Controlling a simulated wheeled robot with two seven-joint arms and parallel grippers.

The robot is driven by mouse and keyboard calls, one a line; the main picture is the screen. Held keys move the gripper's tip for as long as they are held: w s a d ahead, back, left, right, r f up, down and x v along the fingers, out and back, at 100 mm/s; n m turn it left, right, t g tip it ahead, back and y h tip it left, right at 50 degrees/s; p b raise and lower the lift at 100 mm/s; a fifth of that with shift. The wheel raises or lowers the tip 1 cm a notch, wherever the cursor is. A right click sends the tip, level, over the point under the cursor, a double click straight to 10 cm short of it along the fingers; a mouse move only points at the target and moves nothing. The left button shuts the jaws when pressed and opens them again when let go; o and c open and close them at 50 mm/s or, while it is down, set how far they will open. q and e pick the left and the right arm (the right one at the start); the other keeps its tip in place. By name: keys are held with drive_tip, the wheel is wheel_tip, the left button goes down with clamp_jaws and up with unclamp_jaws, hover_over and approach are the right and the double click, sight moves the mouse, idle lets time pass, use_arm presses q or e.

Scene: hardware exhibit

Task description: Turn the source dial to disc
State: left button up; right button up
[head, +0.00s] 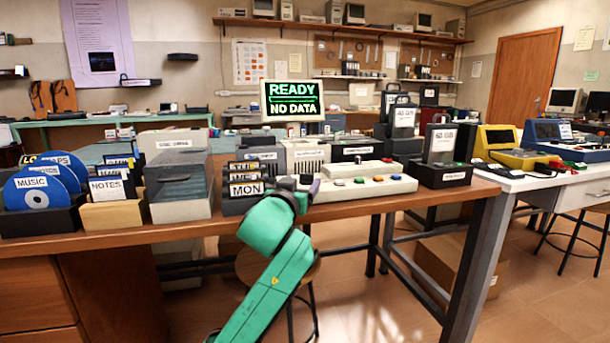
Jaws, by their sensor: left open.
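A pale console (362,186) with small coloured buttons on top stands near the front edge of the brown bench. I cannot make out the source dial or its setting; my left gripper covers the console's left end. My left gripper (303,187) is open, close against that left end, its fingers small and partly hidden by my green wrist. I cannot tell whether it touches anything. A monitor (292,100) behind reads "READY" and "NO DATA" in green. My right gripper is out of view.
Left of the gripper stand a dark holder of labelled cards marked MON (243,203), a grey box (180,190), a card box marked NOTES (112,210) and blue discs (38,193). Dark upright drives (441,160) stand to the right. A white table (560,180) lies beyond the bench.

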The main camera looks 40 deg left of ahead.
sight(309, 177)
use_arm(q)
drive_tip(key=x, duration=0.4)
clamp_jaws()
drive_tip(key=shift+d+r+n+g+y+p, duration=0.1)
drive_tip(key=shift+d+n+g+y+p, duration=0.1)
drive_tip(key=shift+n+g+y+p, duration=0.8)
drive_tip(key=shift+w+d+n+g+y, duration=0.15)
drive_tip(key=shift+n+g+y, duration=0.35)
drive_tip(key=shift+y, duration=0.6)
drive_tip(key=shift+w+n+g+y, duration=0.1)
drive_tip(key=shift+n+g+y, duration=0.7)
drive_tip(key=shift+n+y, duration=0.1)
drive_tip(key=shift+w+d+n+g+y+b, duration=0.15)
drive_tip(key=shift+n+g+y+b, duration=0.2)
drive_tip(key=shift+n+g+y, duration=1.45)
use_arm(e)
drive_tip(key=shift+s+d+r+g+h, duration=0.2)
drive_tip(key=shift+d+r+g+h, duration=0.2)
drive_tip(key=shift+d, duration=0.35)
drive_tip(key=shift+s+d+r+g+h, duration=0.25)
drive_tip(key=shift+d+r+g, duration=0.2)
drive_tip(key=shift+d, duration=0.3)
use_arm(q)
drive_tip(key=shift+g+h, duration=0.4)
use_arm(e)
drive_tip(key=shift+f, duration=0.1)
use_arm(q)
unclamp_jaws()
